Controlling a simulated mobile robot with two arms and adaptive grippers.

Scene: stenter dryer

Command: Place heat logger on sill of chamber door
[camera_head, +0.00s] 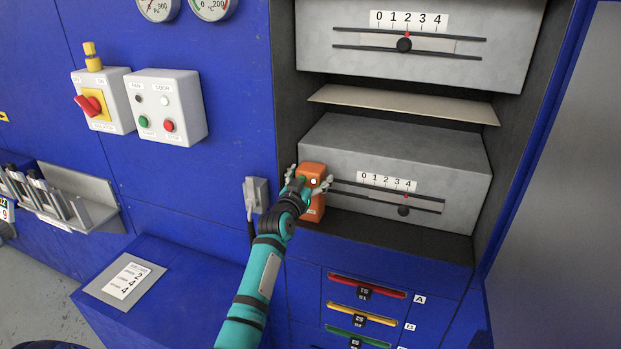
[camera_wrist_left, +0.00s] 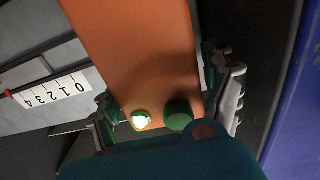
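The heat logger is an orange box (camera_head: 313,172) with a white light and a green button on its face. It stands at the front left of the open chamber, on the sill (camera_head: 400,237) below the lower grey box. My left gripper (camera_head: 309,186) is around it, with a finger on each side. In the left wrist view the orange logger (camera_wrist_left: 140,60) fills the space between the fingers, with the lit white light and green button close to the palm. The fingers appear to touch its sides. The logger's underside is hidden. My right gripper is not in view.
Two grey boxes with number scales, the upper (camera_head: 420,40) and lower (camera_head: 400,160), sit inside the chamber with a thin shelf (camera_head: 405,103) between them. A grey latch (camera_head: 257,194) is left of the opening. Coloured drawer slots (camera_head: 366,286) lie below. The sill's right part is clear.

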